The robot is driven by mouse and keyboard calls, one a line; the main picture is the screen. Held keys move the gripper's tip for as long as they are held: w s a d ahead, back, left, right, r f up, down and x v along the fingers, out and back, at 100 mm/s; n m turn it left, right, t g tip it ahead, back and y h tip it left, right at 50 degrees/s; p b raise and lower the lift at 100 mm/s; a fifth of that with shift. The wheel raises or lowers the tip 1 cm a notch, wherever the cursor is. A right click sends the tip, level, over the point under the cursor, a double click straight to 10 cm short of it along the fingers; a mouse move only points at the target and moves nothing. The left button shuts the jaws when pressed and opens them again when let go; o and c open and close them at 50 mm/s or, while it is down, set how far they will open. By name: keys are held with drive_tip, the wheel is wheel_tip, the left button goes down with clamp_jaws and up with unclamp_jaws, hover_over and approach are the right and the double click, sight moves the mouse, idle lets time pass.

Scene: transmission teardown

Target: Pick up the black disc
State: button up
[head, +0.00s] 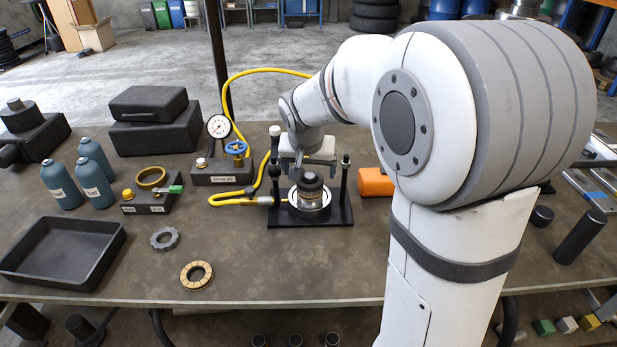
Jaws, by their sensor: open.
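A dark round part, which looks like the black disc (311,181), sits on top of a metal cylinder stack (309,200) in a black press-like fixture (327,217) near the middle of the table. The stack stands upright inside a pale ring. My gripper (302,172) is above and slightly behind the disc, pointing down between the fixture's two posts. Its fingers are open and appear small here. I cannot tell whether they touch the disc.
A left post (274,152) and a right post (345,172) flank the stack closely. A gauge block (222,170), black tray (62,255), toothed ring (165,239) and tan ring (197,275) lie left. The front middle is clear.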

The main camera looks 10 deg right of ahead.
sight(310, 178)
drive_tip(key=x, duration=0.3)
drive_tip(key=shift+f, duration=0.25)
drive_tip(key=c, duration=1.2)
